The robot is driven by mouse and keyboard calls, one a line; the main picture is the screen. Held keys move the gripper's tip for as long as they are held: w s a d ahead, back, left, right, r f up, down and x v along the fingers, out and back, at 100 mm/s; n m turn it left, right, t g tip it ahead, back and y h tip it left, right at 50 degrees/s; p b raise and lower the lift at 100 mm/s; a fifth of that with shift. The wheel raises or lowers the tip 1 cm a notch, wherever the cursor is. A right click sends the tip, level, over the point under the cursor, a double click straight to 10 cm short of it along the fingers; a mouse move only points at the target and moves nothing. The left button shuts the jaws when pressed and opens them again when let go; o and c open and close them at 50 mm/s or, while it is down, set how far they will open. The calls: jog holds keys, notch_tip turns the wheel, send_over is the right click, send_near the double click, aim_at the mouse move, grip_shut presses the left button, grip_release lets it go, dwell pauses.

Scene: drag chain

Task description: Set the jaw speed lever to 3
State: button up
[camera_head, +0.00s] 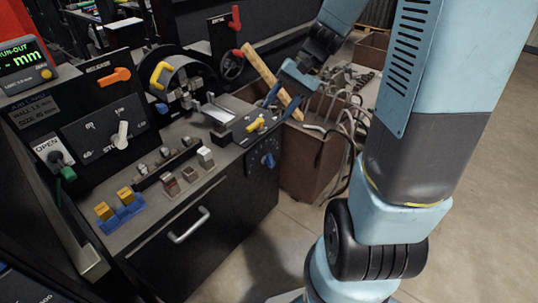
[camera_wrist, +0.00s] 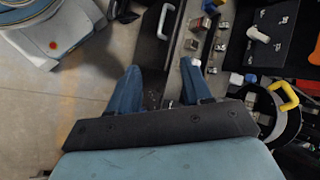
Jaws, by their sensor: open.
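I cannot read which control is labelled the jaw speed lever. A round dial with a blue knob (camera_head: 268,160) sits on the cabinet's front near its right corner. A small yellow lever (camera_head: 255,123) stands on the block just above it. A white lever (camera_head: 122,134) is on a marked dark panel at the left, and it also shows in the wrist view (camera_wrist: 257,34). My gripper (camera_head: 281,104) is open and empty, above and right of the yellow lever. Its blue fingers (camera_wrist: 158,76) are spread over the bench edge in the wrist view, touching no control that I can see.
The bench also carries an orange lever (camera_head: 117,75), a yellow handle (camera_head: 158,75) and several small blocks. A drawer handle (camera_head: 188,225) juts from the front. A brown bin (camera_head: 305,172) of chain and cable stands right of the cabinet. Floor in front is clear.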

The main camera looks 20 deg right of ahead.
jog(key=w+d+f+m+y, duration=0.1)
jog(key=w+f+m+y, duration=0.35)
jog(key=w+f, duration=0.35)
jog(key=m+t+y, duration=0.3)
jog(key=m+t, duration=0.8)
send_near(272, 159)
jog(key=s+a+r, duration=0.3)
jog(key=a+r, duration=0.1)
jog(key=r, duration=0.7)
notch_tip(272, 159, down, 11)
jog(key=s+d+m+t+h, duration=0.2)
jog(key=d+m+t+h, duration=0.15)
jog(key=m+t, duration=0.2)
jog(key=shift+g+h, duration=0.3)
jog(key=shift+g, duration=0.05)
jog(key=x, duration=1.4)
jog(key=shift+a, duration=0.3)
jog(key=shift+c, duration=0.5)
grip_shut()
